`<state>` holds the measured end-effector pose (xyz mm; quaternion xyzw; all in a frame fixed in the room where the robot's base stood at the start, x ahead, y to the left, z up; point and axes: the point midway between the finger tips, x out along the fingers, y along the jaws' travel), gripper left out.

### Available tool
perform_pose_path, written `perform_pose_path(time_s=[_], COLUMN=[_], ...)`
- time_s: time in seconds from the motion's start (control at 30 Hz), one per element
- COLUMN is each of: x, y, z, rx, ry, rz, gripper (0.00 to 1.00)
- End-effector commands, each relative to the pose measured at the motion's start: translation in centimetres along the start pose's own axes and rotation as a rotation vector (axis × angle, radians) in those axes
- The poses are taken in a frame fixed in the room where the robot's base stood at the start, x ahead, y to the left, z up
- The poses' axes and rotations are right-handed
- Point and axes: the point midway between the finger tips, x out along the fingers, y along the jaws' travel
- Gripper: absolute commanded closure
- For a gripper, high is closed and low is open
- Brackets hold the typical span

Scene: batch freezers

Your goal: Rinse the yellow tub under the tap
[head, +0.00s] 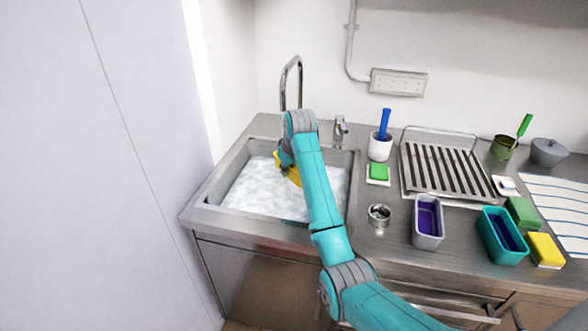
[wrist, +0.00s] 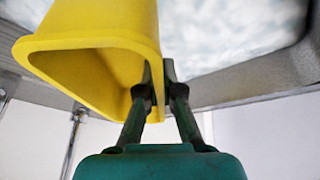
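The yellow tub (head: 293,175) is over the foamy sink (head: 232,233), mostly hidden behind my arm in the head view. In the wrist view the tub (wrist: 88,42) is large, with its open mouth towards the camera. My gripper (wrist: 159,72) has one finger inside the tub's wall and one outside, pinching it near the rim. In the head view my gripper (head: 284,156) hangs over the middle of the sink. The tall curved tap (head: 283,88) stands behind it at the sink's back edge. No water stream shows, but my arm hides the area below the spout.
Right of the sink are a tap lever (head: 340,128), a white cup with a blue handle (head: 380,147), a green sponge (head: 379,171), a small metal cup (head: 379,215), a drying rack (head: 446,168), and grey (head: 427,240) and teal (head: 502,253) tubs. A wall stands left.

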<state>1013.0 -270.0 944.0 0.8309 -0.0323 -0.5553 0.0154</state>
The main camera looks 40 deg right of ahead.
Motion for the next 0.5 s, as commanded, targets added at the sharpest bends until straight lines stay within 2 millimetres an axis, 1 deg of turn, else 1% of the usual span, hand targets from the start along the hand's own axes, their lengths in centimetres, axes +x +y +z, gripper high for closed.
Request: perform_pose_path(time_s=[0.5], x=[-1.1], y=[-1.6], z=[2.7], rx=[0.0], ry=[0.001], rz=[0.0], gripper=[1.0])
